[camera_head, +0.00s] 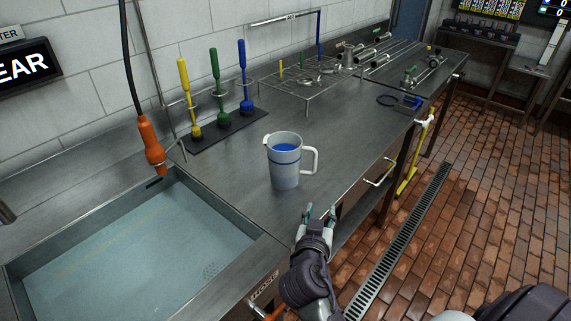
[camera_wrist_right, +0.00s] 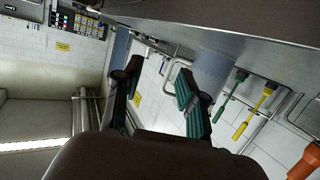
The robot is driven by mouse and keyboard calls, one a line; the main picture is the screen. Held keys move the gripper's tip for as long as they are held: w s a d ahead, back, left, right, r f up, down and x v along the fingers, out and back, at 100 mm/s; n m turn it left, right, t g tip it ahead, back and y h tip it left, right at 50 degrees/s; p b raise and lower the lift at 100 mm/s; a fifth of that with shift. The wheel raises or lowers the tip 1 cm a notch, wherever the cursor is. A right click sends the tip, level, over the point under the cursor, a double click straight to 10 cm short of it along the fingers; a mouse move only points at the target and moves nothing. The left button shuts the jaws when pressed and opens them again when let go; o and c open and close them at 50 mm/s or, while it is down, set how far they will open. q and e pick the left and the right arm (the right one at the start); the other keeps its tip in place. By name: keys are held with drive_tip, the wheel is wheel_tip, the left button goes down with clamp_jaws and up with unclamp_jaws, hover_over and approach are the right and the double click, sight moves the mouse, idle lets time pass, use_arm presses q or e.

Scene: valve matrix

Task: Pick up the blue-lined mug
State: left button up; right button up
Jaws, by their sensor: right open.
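The blue-lined mug (camera_head: 284,165) stands upright on the steel counter (camera_head: 225,177). It is a pale tall cup with blue bands, blue inside, and a white handle on its right side. In the wrist view the mug (camera_wrist_right: 211,70) shows beyond the fingers, partly cut off by the counter edge. My right gripper (camera_head: 320,212) is open and empty near the counter's front edge, in front of the mug and to its right, apart from it. The open fingers also show in the right wrist view (camera_wrist_right: 158,92). My left gripper is not in view.
A sink (camera_head: 130,250) filled with water lies left of the mug. An orange sprayer (camera_head: 152,146) hangs above it. Yellow, green and blue brushes (camera_head: 215,85) stand in a rack behind. A wire rack (camera_head: 308,85) is farther back. The counter around the mug is clear.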

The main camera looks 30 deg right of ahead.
drive_tip(key=t+h, duration=0.2)
approach(315, 156)
drive_tip(key=shift+y, duration=0.4)
drive_tip(key=p+x, duration=0.1)
drive_tip(key=x, duration=0.1)
drive_tip(key=p+x, duration=0.2)
drive_tip(key=x, duration=0.1)
drive_tip(key=p+x, duration=0.2)
drive_tip(key=x, duration=0.1)
drive_tip(key=shift+d+r, duration=0.3)
drive_tip(key=shift+r, duration=0.05)
drive_tip(key=shift+w+d+f, duration=0.35)
drive_tip(key=shift+w+d, duration=0.4)
drive_tip(key=shift+w, duration=0.15)
drive_tip(key=shift+c, duration=0.7)
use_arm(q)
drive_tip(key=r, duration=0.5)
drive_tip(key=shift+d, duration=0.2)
use_arm(e)
clamp_jaws()
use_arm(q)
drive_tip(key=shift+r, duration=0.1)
use_arm(e)
drive_tip(key=shift+r, duration=0.15)
